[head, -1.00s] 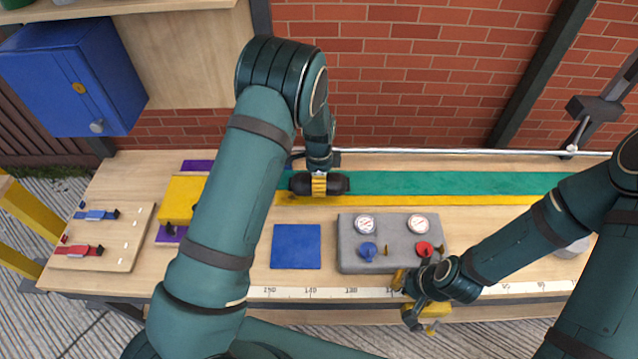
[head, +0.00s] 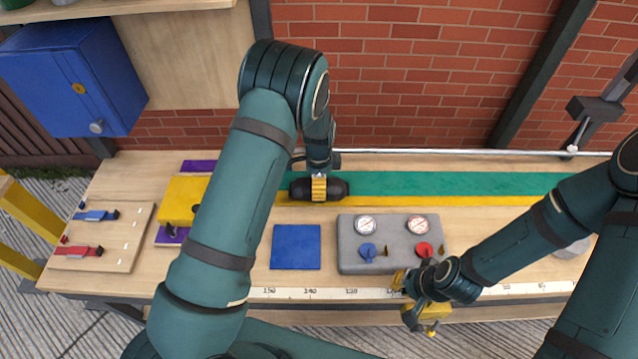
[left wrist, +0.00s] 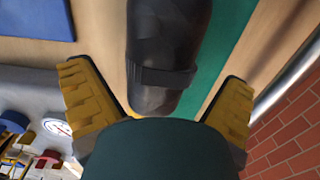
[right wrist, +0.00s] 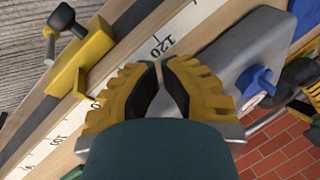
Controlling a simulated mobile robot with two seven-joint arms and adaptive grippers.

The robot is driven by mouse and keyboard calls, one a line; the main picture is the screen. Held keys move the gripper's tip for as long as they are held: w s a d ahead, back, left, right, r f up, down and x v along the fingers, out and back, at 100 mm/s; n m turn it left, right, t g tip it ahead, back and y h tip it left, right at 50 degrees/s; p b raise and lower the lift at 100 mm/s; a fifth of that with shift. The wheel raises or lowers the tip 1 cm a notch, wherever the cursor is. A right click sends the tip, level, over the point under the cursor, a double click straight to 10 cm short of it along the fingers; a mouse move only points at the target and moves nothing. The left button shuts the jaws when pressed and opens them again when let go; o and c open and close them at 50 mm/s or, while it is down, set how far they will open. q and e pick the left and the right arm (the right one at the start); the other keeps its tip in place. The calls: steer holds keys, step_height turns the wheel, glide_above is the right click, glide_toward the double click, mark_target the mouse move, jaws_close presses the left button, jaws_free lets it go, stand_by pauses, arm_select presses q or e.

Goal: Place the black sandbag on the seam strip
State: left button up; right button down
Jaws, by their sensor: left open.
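The black sandbag (head: 336,189) lies lengthwise along the green and yellow seam strip (head: 450,184), over its green band near the yellow edge. My left gripper (head: 319,188) is over the bag's middle. In the left wrist view, the open fingers (left wrist: 160,100) stand on either side of the bag (left wrist: 165,45), with gaps visible. The green band (left wrist: 222,45) shows beside the bag there. The bag's underside is hidden. My right gripper (head: 412,300) is at the bench's front edge, and its fingertips (right wrist: 160,66) nearly meet with nothing between them.
A grey gauge panel (head: 348,255) and a blue square (head: 296,247) lie in front of the strip. A yellow block (head: 182,200) and a clamp board (head: 125,240) are at left. A metal rail (head: 450,152) runs along the back. The strip's right part is clear.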

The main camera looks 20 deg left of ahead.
arm_select(q)
step_height(320, 180, up, 11)
arm_select(e)
steer(key=shift+r, duration=0.3)
arm_select(q)
steer(key=shift+f, duration=0.1)
stand_by(0.4)
